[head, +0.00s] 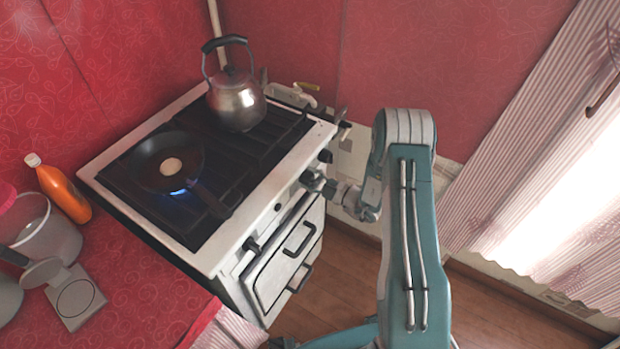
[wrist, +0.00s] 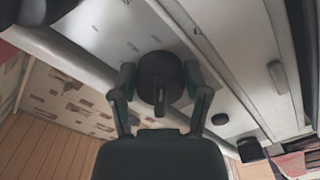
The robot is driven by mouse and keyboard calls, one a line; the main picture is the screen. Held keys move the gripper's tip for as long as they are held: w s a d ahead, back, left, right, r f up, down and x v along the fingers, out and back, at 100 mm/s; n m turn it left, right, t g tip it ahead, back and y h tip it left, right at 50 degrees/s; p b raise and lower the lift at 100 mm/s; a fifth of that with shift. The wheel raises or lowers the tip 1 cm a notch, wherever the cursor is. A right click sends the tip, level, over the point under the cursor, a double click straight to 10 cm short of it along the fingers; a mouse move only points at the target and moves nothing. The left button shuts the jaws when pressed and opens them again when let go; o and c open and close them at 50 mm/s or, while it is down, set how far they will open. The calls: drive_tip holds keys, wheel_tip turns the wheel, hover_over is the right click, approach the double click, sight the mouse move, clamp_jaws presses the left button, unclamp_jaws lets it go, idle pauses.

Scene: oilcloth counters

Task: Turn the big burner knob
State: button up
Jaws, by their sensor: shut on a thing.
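The white stove (head: 230,262) has a row of dark knobs along its front panel. My gripper (head: 318,183) is at the middle of that panel, and it hides the knob in the head view. In the wrist view the round dark big burner knob (wrist: 160,75) sits between the two fingers of my gripper (wrist: 160,88), with its grip bar pointing toward my palm. The fingers are shut on the knob, one on each side. Another knob (head: 325,156) is beyond my gripper, and one more knob (head: 253,243) is nearer the counter.
A frying pan (head: 168,161) is on the stove with a blue flame (head: 179,191) under it. A metal kettle (head: 236,104) stands on the back right grate. The oven handle (head: 299,240) sticks out below the panel. An orange bottle (head: 65,193) stands on the red counter (head: 130,285).

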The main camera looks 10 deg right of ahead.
drive_tip(key=shift+s+f+m, duration=0.1)
drive_tip(key=shift+f+m, duration=0.1)
drive_tip(key=shift+m, duration=0.3)
drive_tip(key=shift+a, duration=0.1)
drive_tip(key=o, duration=1.2)
drive_tip(key=shift+c, duration=0.2)
drive_tip(key=shift+r, duration=0.1)
drive_tip(key=v, duration=1.2)
